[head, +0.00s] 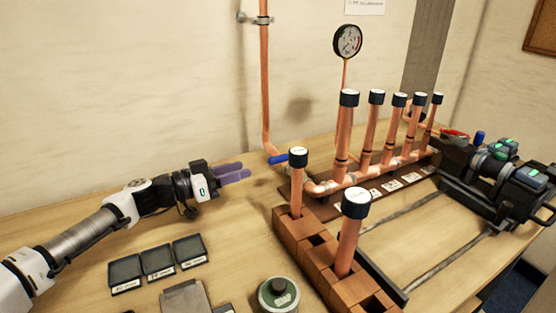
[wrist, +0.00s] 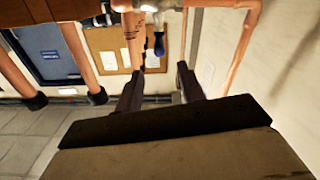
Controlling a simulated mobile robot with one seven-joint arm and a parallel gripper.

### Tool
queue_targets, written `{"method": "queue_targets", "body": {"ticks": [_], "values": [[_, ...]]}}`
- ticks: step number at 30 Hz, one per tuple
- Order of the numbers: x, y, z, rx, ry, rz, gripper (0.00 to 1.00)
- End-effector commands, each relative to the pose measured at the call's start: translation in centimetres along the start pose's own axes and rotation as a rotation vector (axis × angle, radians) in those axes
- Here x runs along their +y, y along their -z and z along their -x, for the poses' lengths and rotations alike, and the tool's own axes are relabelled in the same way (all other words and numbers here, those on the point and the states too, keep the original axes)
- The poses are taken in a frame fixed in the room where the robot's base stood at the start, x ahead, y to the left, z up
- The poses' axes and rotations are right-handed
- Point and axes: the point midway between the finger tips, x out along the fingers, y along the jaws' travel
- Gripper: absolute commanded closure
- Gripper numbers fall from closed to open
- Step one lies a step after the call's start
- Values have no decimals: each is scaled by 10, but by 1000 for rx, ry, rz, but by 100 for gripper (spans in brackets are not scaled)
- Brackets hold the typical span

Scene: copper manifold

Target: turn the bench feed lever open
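A short blue lever (head: 277,159) sticks out to the left at the lower bend of the copper feed pipe (head: 264,90), at the left end of the manifold (head: 345,182). In the wrist view the blue lever (wrist: 159,43) shows beyond my fingertips, roughly in line with the gap between them. My gripper (head: 249,173) is a little left of the lever in the head view, with its purple fingers pointing right at it. The wrist view shows my gripper (wrist: 158,72) with fingers apart and nothing between them. No contact with the lever is visible.
Several capped copper stubs (head: 345,120) rise from the manifold, with a pressure gauge (head: 348,41) behind. Brick blocks (head: 325,262) holding two capped pipes stand in front. Black trays (head: 158,261) and a round tin (head: 279,294) lie at the front left. A vise-like machine (head: 500,180) is at right.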

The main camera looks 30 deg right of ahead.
Motion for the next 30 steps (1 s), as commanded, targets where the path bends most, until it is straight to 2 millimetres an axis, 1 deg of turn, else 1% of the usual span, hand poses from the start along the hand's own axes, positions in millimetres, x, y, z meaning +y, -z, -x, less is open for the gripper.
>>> {"method": "queue_targets", "body": {"ticks": [1,9,12,15,18,21,30], "values": [[2,3,-10,-1,-6,0,61],[2,4,-68,1,-4,1,61],[2,3,-88,1,-3,2,61],[1,3,-103,1,-2,2,61],[1,2,-114,1,-1,0,61],[1,2,-120,1,-1,0,61],[0,1,-123,1,1,0,61]]}}
